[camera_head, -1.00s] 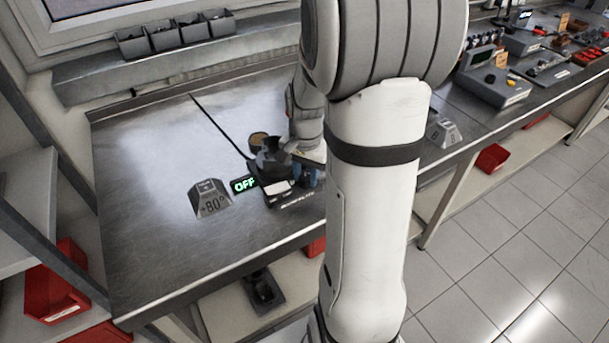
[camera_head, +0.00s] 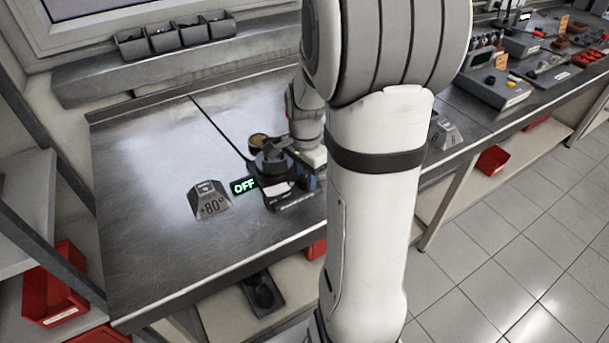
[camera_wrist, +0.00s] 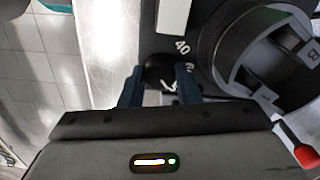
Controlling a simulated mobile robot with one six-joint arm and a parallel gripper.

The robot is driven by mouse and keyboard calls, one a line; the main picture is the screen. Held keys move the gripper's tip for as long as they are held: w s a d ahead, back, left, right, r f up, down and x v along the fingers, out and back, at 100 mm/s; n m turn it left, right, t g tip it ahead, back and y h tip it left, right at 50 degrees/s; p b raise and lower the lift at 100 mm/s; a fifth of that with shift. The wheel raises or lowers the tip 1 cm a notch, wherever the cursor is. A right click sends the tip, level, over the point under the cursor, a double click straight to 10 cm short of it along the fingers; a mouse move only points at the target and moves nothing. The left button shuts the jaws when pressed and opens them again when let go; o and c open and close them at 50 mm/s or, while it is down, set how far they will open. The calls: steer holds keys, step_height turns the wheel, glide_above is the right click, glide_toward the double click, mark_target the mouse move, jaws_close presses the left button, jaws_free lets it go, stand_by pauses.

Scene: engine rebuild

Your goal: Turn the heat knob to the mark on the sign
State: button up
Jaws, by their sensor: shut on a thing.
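The heat knob (camera_wrist: 158,66) is a dark round knob on the heater's face, beside the printed marks 40 and a partly hidden 6-something. My gripper (camera_wrist: 158,80) is shut on it, one blue finger on each side; the knob's pointer is not clear. In the head view the heater (camera_head: 290,203) is a dark unit with a round top, partly behind my arm. Its green display (camera_head: 244,185) reads OFF. The grey sign (camera_head: 210,201) left of it reads +80°.
The steel bench (camera_head: 140,210) is clear left of the sign. Dark bins (camera_head: 165,37) stand on the ledge behind. A round, ring-like part (camera_wrist: 270,55) of the heater lies close to the right of my gripper. Another grey sign (camera_head: 446,133) stands right of my arm.

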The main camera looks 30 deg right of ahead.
mark_target(305, 178)
steer(key=o, duration=0.7)
step_height(305, 178, up, 8)
steer(key=shift+f, duration=0.1)
steer(key=shift+a, duration=0.1)
stand_by(0.4)
